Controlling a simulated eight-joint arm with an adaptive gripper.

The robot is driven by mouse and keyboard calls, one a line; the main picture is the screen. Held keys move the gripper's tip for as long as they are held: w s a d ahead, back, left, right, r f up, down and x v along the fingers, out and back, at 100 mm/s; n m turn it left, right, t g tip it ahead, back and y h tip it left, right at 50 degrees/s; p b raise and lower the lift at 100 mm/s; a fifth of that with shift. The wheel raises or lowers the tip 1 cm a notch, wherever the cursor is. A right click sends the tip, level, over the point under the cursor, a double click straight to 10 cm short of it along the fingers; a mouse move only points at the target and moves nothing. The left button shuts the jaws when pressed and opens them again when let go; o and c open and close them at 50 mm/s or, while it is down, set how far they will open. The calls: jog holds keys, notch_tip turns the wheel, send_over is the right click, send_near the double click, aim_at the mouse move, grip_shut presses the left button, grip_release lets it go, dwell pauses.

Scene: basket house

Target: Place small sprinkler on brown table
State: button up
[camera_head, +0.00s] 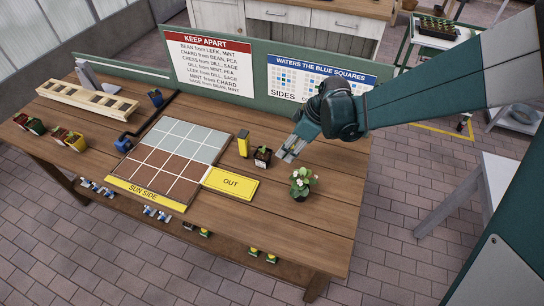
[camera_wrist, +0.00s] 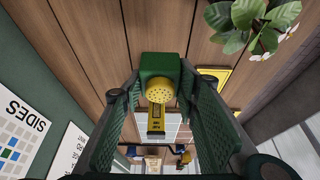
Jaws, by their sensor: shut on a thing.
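The small sprinkler (camera_wrist: 160,88) has a green block body and a round yellow head with dots. It sits between the fingers of my gripper (camera_wrist: 160,84) in the wrist view, and the fingers are shut on its body. In the head view my gripper (camera_head: 288,153) reaches in from the right, over the right half of the brown table (camera_head: 325,215).
A white-flowered plant (camera_head: 302,182) stands right of a yellow OUT plate (camera_head: 230,182). The tiled grid (camera_head: 170,160) lies further left. The front right tabletop is bare.

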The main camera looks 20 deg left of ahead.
jog(key=shift+f+b, duration=0.5)
jog(key=shift+f, duration=2.4)
jog(key=shift+f, duration=0.1)
jog(key=shift+f+b, duration=0.4)
jog(key=shift+f, duration=1.35)
jog(key=shift+f, duration=0.2)
jog(key=o, duration=0.9)
jog(key=shift+o, duration=0.2)
jog(key=shift+r, duration=0.15)
jog(key=p+v, duration=0.2)
jog(key=v, duration=1)
